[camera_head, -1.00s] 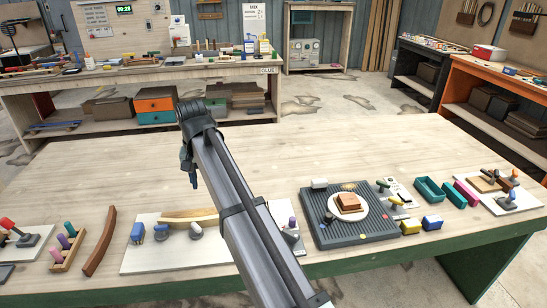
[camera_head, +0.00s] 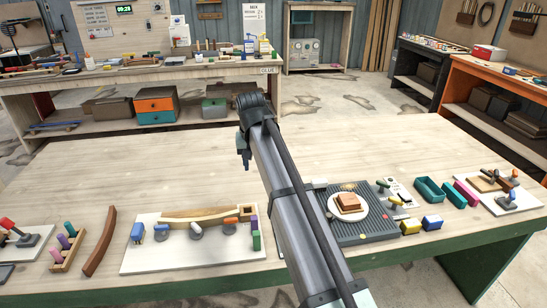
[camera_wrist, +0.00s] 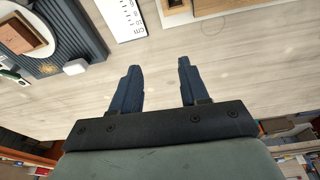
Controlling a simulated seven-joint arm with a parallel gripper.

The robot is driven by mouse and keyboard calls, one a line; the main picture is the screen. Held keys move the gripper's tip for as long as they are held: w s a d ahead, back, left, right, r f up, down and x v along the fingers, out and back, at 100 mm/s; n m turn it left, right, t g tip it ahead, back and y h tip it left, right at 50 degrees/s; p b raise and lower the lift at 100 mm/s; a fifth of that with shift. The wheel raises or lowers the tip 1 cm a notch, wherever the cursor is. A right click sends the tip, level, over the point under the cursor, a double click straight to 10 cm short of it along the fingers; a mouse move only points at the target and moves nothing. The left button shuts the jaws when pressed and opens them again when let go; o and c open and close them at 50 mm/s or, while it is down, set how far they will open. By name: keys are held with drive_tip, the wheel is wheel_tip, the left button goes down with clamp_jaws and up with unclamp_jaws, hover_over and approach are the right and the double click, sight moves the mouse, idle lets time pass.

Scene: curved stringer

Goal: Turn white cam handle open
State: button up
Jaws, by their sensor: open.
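A white board (camera_head: 180,261) on the near table bears a curved wooden stringer (camera_head: 190,214) and several small cam clamps along it. The white cam handle (camera_head: 195,227) appears to be the pale one on the middle grey disc; its exact angle is too small to tell. A blue-handled cam (camera_head: 161,229) sits left of it and another cam (camera_head: 228,226) right of it. My gripper (camera_wrist: 156,82) is open and empty in the wrist view, two dark fingers apart above bare tabletop. In the head view my arm's end is high, beyond and right of the board, clear of the handle.
A dark ribbed plate (camera_head: 370,233) with a white disc and brown block lies right of my arm. The tabletop's far middle is clear.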

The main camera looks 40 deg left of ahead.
drive_tip(key=w+d, duration=0.3)
drive_tip(key=w, duration=0.2)
drive_tip(key=shift+r+t, duration=0.15)
drive_tip(key=shift+t, duration=0.15)
drive_tip(key=n+g+h, duration=0.1)
drive_tip(key=n+g, duration=0.1)
drive_tip(key=n, duration=0.6)
hover_over(195, 225)
drive_tip(key=f, duration=0.1)
wheel_tip(195, 225, down, 14)
drive_tip(key=shift+r, duration=0.15)
clamp_jaws()
idle(0.4)
